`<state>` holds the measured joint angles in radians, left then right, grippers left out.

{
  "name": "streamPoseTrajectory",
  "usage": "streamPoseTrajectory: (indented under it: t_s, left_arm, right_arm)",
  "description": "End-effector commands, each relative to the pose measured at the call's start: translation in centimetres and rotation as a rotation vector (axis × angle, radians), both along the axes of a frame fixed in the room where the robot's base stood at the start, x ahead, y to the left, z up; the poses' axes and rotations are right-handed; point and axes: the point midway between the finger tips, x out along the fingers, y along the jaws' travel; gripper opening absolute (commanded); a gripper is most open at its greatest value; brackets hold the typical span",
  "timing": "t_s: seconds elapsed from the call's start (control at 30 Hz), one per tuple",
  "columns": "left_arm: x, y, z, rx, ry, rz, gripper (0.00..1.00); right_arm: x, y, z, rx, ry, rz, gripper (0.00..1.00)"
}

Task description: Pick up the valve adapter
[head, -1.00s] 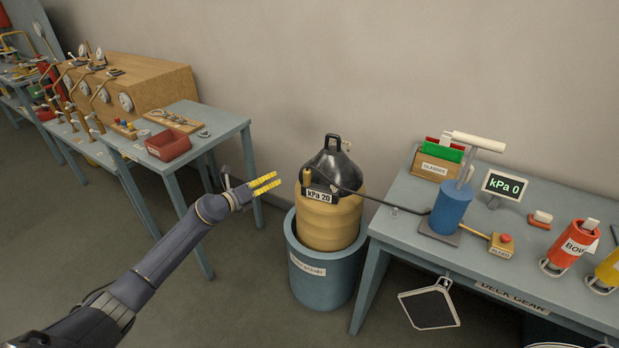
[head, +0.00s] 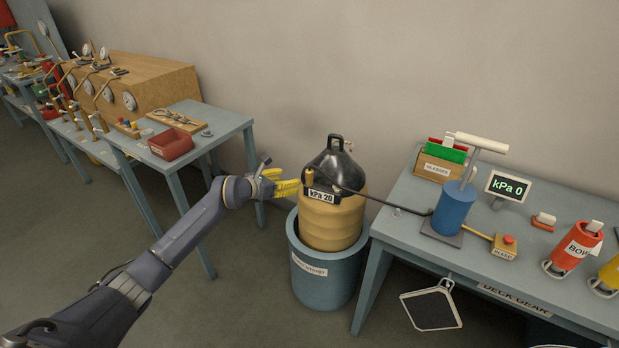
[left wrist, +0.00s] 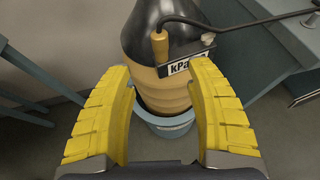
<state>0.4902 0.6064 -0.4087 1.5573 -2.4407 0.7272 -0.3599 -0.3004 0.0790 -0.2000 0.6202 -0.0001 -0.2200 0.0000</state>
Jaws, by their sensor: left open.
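The valve adapter looks to be the small brass cylinder (head: 309,177) at the end of the black hose, on the left side of the tank's dark shoulder. In the left wrist view the brass piece (left wrist: 160,46) stands upright above the kPa label. The tank (head: 330,222) has a yellow body and a black top, and sits in a blue bucket. My left gripper (head: 297,187) has yellow fingers and is just left of the tank. In the left wrist view my left gripper (left wrist: 163,105) is open and empty, with the tank beyond its fingers. My right gripper is not in view.
The black hose (head: 375,199) runs from the brass piece to a blue pump (head: 454,208) on the right table. The blue bucket (head: 325,280) stands on the floor between two tables. A red bin (head: 171,145) sits on the left table. Open floor lies below my left arm.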

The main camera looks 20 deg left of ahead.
Motion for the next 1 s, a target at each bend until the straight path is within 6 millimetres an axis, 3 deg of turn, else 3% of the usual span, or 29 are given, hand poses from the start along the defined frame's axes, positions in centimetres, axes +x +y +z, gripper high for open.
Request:
streamPoseTrajectory:
  t_s: [0.2,0.4,0.83,1.0]
  left_arm:
    - [3.3,-1.6,-1.4,-0.003,-0.001,0.001,0.56]
    - [5.3,-2.5,-2.4,-0.003,0.000,0.000,0.56]
    - [6.9,-3.3,-3.1,-0.003,0.000,0.001,0.56]
    - [8.4,-4.0,-3.9,-0.004,0.001,0.001,0.56]
  right_arm:
    - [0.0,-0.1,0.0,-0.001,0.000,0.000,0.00]
    - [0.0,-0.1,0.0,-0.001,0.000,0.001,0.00]
    - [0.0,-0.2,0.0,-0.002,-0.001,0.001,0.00]
    - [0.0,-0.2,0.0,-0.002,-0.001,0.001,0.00]
